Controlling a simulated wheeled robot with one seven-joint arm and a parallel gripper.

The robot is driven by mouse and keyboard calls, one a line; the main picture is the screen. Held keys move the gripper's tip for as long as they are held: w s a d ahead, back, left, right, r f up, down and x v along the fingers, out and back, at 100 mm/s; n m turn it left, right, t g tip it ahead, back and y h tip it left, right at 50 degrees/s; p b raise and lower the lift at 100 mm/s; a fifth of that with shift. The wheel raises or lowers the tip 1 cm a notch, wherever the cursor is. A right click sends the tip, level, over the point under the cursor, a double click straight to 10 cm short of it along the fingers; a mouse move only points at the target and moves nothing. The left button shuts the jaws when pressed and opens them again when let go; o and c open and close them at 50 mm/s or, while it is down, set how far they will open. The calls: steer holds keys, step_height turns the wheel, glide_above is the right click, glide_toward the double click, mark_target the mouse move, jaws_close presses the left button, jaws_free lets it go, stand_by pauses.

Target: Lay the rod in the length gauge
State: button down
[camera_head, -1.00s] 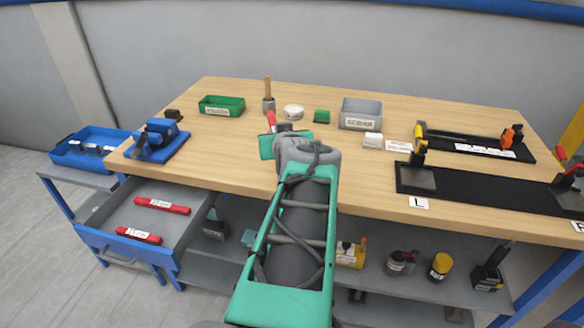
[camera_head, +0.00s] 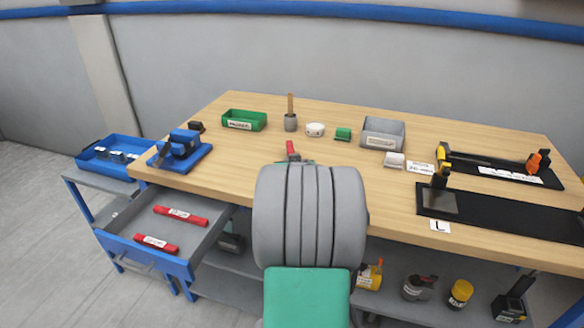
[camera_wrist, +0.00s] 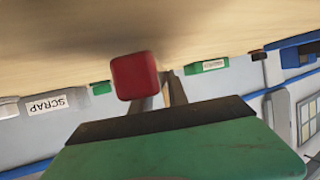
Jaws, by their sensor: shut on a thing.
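My gripper (camera_wrist: 158,95) shows in the wrist view with its dark fingers closed on a red bar, which I take for the rod (camera_wrist: 135,77). Only the rod's squarish red end shows there; its length is foreshortened. In the head view the rod's red tip (camera_head: 292,149) pokes up past my grey arm link, which hides most of the gripper. The black plate at the back right, with a yellow-topped post, a dark bar and an orange part, looks like the length gauge (camera_head: 463,169). The gripper is left of and apart from it.
A black fixture (camera_head: 492,217) marked L lies along the front right edge. A grey SCRAP bin (camera_head: 383,133), a green bin (camera_head: 244,120) and a blue fixture (camera_head: 181,152) stand on the table. An open drawer (camera_head: 190,232) holds two labelled red bars. The table's middle is mostly clear.

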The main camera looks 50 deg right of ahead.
steer(key=shift+f, duration=0.65)
steer(key=shift+f, duration=0.25)
steer(key=c, duration=1.3)
jaws_free()
